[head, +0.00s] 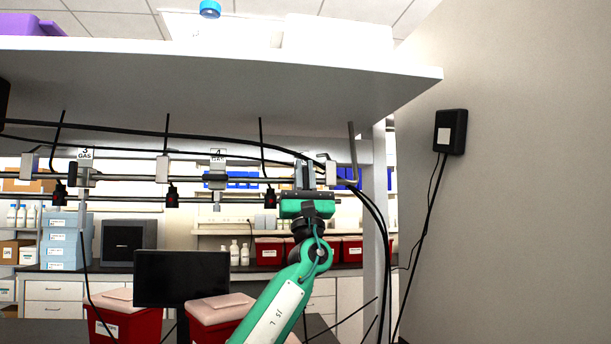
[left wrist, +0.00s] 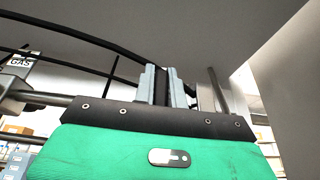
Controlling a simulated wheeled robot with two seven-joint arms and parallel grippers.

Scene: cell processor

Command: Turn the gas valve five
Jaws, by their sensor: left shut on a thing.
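My left gripper (head: 305,172) is raised to the pipe rails under the shelf, at the right end of the valve row. It covers most of gas valve five, and no number sign for it shows. In the left wrist view, the two grey fingers of my left gripper (left wrist: 163,86) stand close together, shut on a narrow dark part of the valve (left wrist: 161,84). Whether the valve has turned cannot be told. Gas valve four (head: 215,180), with its "4 GAS" sign (head: 218,156), is left of it, and gas valve three (head: 85,174) is further left. My right gripper is out of view.
A white shelf (head: 220,75) overhangs the rails closely. Black cables (head: 372,210) hang just right of my gripper, beside a white post (head: 379,240). A grey wall (head: 500,220) with a black box (head: 451,132) closes the right. A monitor (head: 182,278) and red bins (head: 112,322) stand below left.

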